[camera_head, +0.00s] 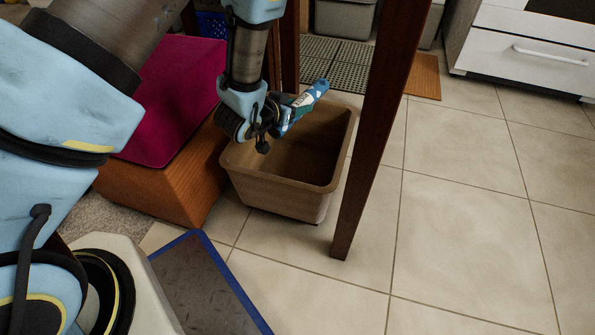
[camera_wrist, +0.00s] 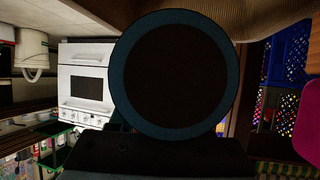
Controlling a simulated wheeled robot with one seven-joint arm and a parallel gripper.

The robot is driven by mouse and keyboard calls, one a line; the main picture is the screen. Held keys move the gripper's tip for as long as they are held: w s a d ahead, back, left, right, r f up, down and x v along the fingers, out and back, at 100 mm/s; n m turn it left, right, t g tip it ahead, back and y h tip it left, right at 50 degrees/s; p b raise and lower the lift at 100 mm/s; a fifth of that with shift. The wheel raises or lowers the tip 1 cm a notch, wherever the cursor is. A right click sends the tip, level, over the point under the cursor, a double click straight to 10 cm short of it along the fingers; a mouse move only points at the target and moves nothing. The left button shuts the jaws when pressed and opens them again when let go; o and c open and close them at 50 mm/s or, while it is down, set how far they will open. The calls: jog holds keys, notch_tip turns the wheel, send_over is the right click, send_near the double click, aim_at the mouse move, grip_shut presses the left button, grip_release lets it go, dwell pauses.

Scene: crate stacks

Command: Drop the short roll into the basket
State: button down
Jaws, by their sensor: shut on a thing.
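The short roll (camera_head: 311,95) is blue with a light label. My gripper (camera_head: 284,113) is shut on it and holds it tilted over the brown basket (camera_head: 275,192). The roll's far end points up and to the right, near the basket's back rim. In the wrist view the roll (camera_wrist: 175,75) shows as a dark round end with a blue rim, filling the middle of the picture. The basket is open on top and stands on the tiled floor. Its visible inside looks empty, but my gripper hides part of it.
A dark wooden leg (camera_head: 376,140) stands just right of the basket. A wooden box (camera_head: 165,190) with a magenta top (camera_head: 180,95) stands close on its left. A blue-edged mat (camera_head: 210,285) lies in front. A white drawer unit (camera_head: 525,50) is at the back right. The tiled floor at right is clear.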

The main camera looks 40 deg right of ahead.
jog(key=shift+f+b, duration=0.85)
jog(key=shift+f, duration=0.65)
jog(key=shift+c, duration=1.4)
grip_release()
jog(key=shift+a+r, duration=0.1)
jog(key=shift+a, duration=0.05)
jog(key=p+v, duration=0.4)
jog(key=v, duration=0.6)
jog(key=shift+s+a, duration=0.1)
jog(key=shift+a, duration=0.1)
